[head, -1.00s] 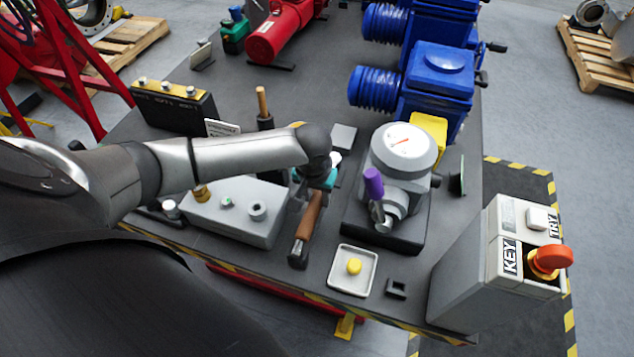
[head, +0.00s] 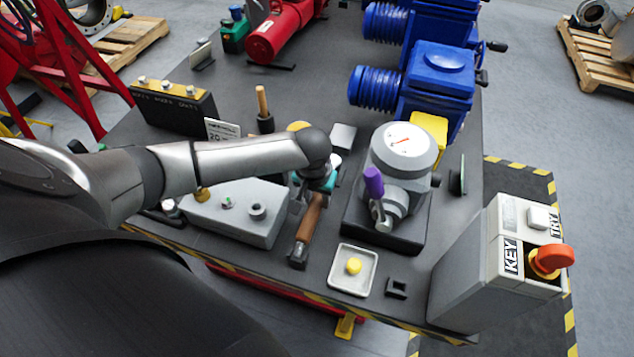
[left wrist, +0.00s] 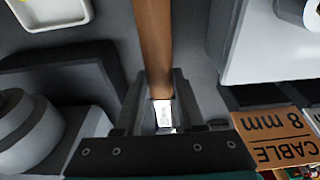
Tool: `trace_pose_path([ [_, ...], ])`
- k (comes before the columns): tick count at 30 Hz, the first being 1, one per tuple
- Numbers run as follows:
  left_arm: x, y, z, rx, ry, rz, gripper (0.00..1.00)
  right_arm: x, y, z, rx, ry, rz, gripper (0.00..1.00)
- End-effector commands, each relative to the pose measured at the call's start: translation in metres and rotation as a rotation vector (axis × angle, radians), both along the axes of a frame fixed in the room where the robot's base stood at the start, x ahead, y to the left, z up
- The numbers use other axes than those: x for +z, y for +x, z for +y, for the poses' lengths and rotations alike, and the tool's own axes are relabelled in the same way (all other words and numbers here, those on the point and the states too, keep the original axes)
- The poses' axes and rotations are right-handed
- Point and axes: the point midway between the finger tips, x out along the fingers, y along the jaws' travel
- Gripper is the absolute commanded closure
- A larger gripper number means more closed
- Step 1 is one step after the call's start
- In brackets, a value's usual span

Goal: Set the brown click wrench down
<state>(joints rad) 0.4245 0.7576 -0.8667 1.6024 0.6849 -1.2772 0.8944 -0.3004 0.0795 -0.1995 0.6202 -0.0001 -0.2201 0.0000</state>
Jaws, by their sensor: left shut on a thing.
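The brown click wrench (head: 309,222) has a brown handle and a dark end. In the head view it slants between the grey box and the gauge unit, low over the bench or on it; I cannot tell whether it touches. My left gripper (head: 313,184) is over its far part, mostly hidden by my own arm. In the left wrist view my left gripper (left wrist: 162,100) is shut on the wrench, whose brown handle (left wrist: 154,40) runs up from between the fingers. My right gripper is not in view.
The grey box (head: 237,212) is left of the wrench. The gauge unit (head: 403,150) with a purple-handled part (head: 374,182) is on the right. A white tray with a yellow button (head: 354,267) lies front right. A brown card (left wrist: 278,138) shows in the wrist view.

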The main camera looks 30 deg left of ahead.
Motion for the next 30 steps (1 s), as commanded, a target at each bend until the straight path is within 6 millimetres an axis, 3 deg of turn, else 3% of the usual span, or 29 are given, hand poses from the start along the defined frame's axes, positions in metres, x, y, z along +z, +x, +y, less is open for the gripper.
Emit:
trace_pose_path([
  [14, -0.011, 0.001, 0.000, 0.000, 0.000, -0.003, 1.00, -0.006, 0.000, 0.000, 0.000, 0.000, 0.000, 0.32],
  [15, -0.011, 0.001, 0.000, 0.000, 0.000, -0.003, 0.61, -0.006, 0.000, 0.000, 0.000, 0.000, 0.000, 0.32],
  [24, -0.011, 0.000, 0.000, 0.000, 0.000, -0.001, 0.27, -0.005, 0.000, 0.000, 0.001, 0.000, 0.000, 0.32],
  [30, -0.013, -0.001, 0.000, -0.001, 0.001, 0.004, 0.27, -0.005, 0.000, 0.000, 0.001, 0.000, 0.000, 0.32],
])
